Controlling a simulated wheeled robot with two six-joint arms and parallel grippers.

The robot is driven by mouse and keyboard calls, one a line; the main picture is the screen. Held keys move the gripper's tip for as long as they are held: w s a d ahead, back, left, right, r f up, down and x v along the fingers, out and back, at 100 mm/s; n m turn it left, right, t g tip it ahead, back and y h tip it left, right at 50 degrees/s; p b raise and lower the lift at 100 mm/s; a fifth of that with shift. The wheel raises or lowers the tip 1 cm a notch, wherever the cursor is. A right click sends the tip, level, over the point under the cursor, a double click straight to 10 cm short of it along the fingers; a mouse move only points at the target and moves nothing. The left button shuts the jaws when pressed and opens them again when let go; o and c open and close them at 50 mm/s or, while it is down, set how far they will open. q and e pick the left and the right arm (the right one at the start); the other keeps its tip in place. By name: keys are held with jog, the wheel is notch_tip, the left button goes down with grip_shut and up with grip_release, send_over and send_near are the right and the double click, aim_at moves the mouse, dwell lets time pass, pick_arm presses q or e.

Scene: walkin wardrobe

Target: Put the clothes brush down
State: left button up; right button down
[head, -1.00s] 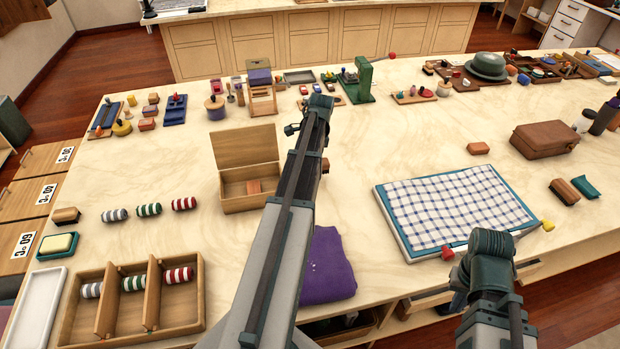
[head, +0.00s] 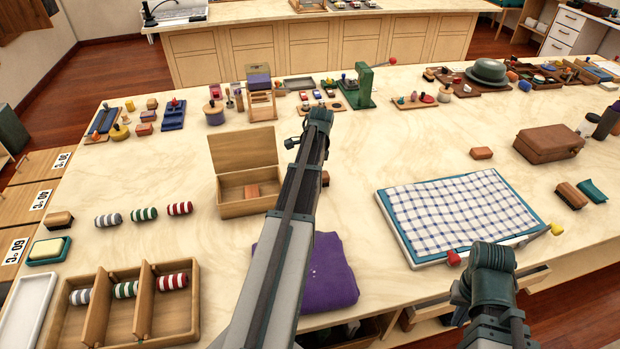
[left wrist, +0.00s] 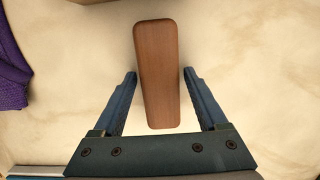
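The clothes brush shows in the left wrist view as a brown wooden block (left wrist: 158,70), lengthwise between the fingers of my left gripper (left wrist: 160,90). In the head view a small brown part (head: 325,178) shows beside my left arm, which hides the left fingers. My right gripper (head: 460,293) is low at the right, mostly behind its own wrist; its finger opening does not show.
An open wooden box (head: 246,208) stands left of my left arm, and a folded purple cloth (head: 330,275) lies nearer. A checked cloth on a blue-edged board (head: 460,205) lies at right. A brown case (head: 548,143) stands beyond. Bare tabletop (head: 400,150) lies between.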

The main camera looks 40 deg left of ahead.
pick_arm(q)
jog(key=shift+o, duration=0.2)
jog(key=shift+r, duration=0.15)
notch_tip(320, 180, up, 12)
jog(key=w+d+p, duration=0.1)
jog(key=p, duration=1.1)
jog(key=s+d+n, duration=0.1)
jog(key=s+d, duration=0.1)
jog(key=d, duration=1.1)
jog(key=s+d+n, duration=0.1)
jog(key=s+d, duration=0.2)
jog(key=d, duration=1)
jog(key=s+d+n, duration=0.1)
jog(key=s+d, duration=0.4)
jog(key=d, duration=0.3)
jog(key=s+d+n+t, duration=0.1)
jog(key=s+d, duration=0.5)
jog(key=d, duration=0.1)
jog(key=shift+s+d, duration=0.15)
jog(key=shift+d, duration=0.25)
